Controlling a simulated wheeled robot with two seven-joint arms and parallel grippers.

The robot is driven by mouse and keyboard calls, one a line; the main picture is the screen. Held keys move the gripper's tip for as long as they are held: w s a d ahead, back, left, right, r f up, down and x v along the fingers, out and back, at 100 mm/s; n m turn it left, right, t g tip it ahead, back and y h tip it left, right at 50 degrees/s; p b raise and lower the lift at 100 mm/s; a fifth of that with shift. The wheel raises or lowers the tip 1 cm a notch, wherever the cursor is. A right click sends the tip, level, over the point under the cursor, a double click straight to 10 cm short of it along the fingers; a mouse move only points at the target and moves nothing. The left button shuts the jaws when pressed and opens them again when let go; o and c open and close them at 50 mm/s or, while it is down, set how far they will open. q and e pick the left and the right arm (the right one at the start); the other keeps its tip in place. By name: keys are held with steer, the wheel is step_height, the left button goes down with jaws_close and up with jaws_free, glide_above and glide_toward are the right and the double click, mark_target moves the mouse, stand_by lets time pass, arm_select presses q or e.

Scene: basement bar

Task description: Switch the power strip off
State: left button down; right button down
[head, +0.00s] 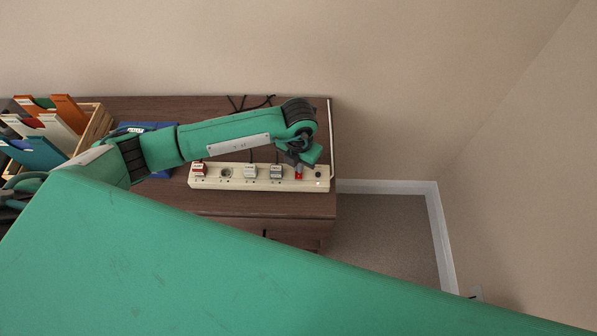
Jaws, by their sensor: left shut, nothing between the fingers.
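The power strip (236,184) is a long cream block lying along the front part of the brown cabinet top. Several sockets run along it, some with plugs in them. My left gripper (300,162) is shut and empty, pointing down over the right end of the strip, right at the red switch. I cannot tell whether the fingertips touch the switch, as the gripper partly covers it. My right gripper is not in view.
The brown cabinet (225,204) ends just right of the strip. A wooden crate (97,130) with colored folders stands at the left. A blue item (160,174) lies behind my arm. Black cables (250,101) run at the back by the wall. Carpeted floor (385,235) is free at the right.

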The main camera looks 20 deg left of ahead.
arm_select(q)
steer(key=shift+r+p, duration=1.95)
steer(key=shift+r, duration=1.45)
